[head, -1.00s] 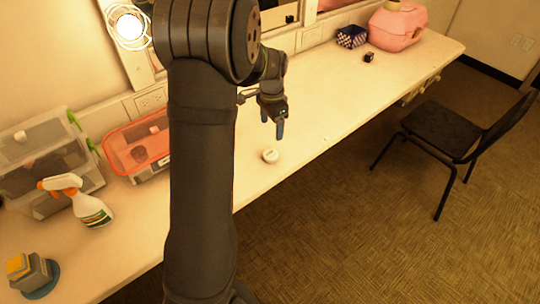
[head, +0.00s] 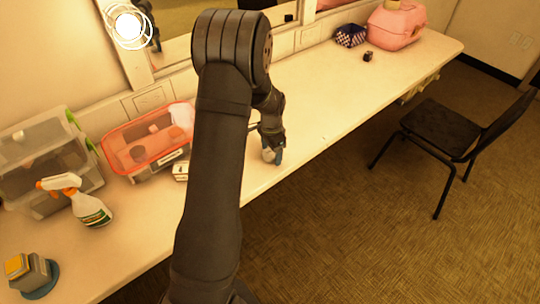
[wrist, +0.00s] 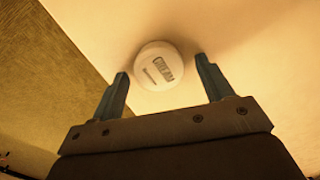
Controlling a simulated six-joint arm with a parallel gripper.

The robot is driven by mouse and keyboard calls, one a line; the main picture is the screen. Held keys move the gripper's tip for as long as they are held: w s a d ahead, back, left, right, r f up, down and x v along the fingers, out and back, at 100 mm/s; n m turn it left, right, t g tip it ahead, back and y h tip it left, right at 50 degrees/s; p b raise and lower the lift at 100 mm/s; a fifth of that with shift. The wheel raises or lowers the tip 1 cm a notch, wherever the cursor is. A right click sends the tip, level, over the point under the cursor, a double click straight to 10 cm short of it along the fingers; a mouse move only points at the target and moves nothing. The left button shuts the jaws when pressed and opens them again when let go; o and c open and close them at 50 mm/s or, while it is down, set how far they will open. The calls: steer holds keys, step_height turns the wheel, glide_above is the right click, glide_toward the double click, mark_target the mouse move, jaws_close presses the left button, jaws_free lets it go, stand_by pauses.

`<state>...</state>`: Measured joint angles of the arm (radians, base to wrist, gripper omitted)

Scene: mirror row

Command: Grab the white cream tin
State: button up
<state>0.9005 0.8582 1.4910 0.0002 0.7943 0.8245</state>
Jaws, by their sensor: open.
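The white cream tin (wrist: 158,66) is round, with dark lettering on its lid. In the wrist view it lies on the pale counter, just beyond the fingertips and roughly centred between them. My gripper (wrist: 161,68) is open, with one blue-grey finger on each side of the gap. In the head view the tin (head: 268,155) is partly hidden behind my gripper (head: 274,156), which is low over the counter at the tin. I cannot tell whether the fingers touch it.
The counter (head: 335,95) is clear to the right of my gripper. A spray bottle (head: 88,205) stands farther left. The counter's front edge is close to the tin.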

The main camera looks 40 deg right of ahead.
steer(key=c, duration=1.1)
steer(key=shift+r, duration=0.1)
